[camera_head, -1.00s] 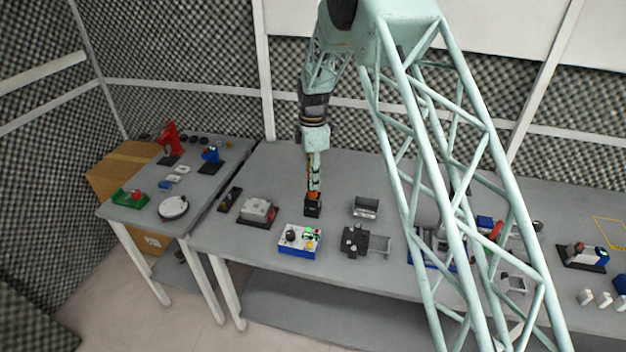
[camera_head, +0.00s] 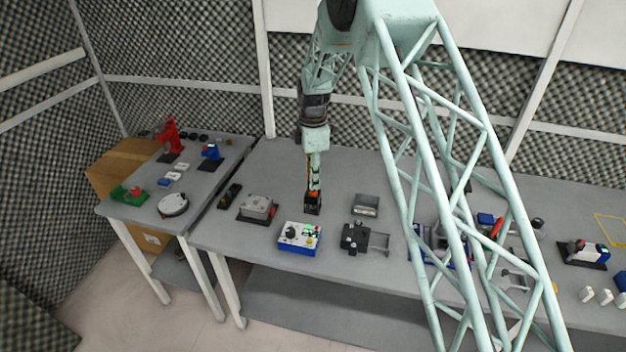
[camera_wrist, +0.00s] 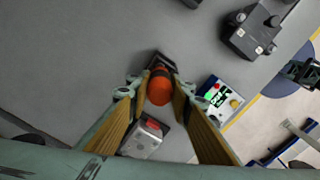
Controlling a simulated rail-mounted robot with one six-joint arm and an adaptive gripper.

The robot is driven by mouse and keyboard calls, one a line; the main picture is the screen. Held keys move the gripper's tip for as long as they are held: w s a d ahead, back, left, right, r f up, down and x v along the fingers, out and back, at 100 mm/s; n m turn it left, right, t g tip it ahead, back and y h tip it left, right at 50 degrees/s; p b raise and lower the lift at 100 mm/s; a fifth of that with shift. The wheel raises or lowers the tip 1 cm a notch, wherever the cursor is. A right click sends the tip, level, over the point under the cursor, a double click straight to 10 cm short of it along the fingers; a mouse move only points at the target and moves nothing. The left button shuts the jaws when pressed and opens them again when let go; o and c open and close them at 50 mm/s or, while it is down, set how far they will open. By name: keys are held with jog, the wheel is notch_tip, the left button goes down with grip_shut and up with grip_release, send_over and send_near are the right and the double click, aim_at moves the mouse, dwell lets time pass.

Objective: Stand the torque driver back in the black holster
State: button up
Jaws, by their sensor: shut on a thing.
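The torque driver has an orange, rounded handle (camera_wrist: 160,90), seen nearly end-on in the wrist view. My gripper (camera_wrist: 159,86) has its two fingers on either side of this handle and is shut on it. The black holster (camera_wrist: 163,61) shows just beyond the handle, partly hidden by it. In the head view the holster (camera_head: 313,208) stands on the grey table, with my gripper (camera_head: 313,191) directly above it. The driver's lower part is hidden, and I cannot tell how deep it sits in the holster.
A blue-and-white control box (camera_head: 299,239) stands in front of the holster. A grey box with a red part (camera_head: 257,208) is to its left. The table behind is clear.

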jog(key=shift+f, duration=0.1)
jog(key=o, duration=1)
notch_tip(320, 180, up, 11)
jog(key=shift+f, duration=0.15)
jog(key=shift+r, duration=0.65)
jog(key=shift+r, duration=0.1)
dwell(0.3)
